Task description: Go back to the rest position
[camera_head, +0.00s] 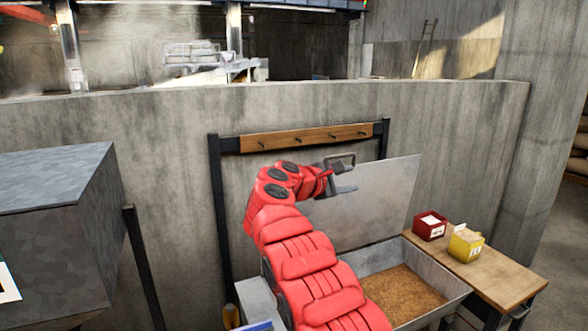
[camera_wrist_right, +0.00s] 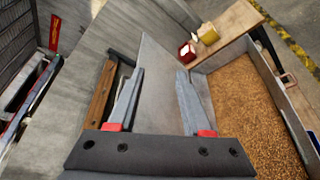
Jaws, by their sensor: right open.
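My right arm, red and segmented, reaches up from the bottom of the head view. Its gripper (camera_head: 341,177) is open and empty, raised in front of the upright metal lid (camera_head: 385,200) of the grain bin. In the right wrist view the two grey fingers (camera_wrist_right: 155,102) stand wide apart with nothing between them. The grain bin (camera_head: 452,291) stands open below and to the right of the gripper, with brown grain (camera_wrist_right: 240,100) inside. My left gripper is not in view.
A wooden rack with hooks (camera_head: 305,138) stands against the concrete wall behind the arm. A red box (camera_head: 430,226) and a yellow box (camera_head: 465,244) sit on a wooden table (camera_head: 505,281) at the right. A large grey block (camera_head: 55,240) stands at the left.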

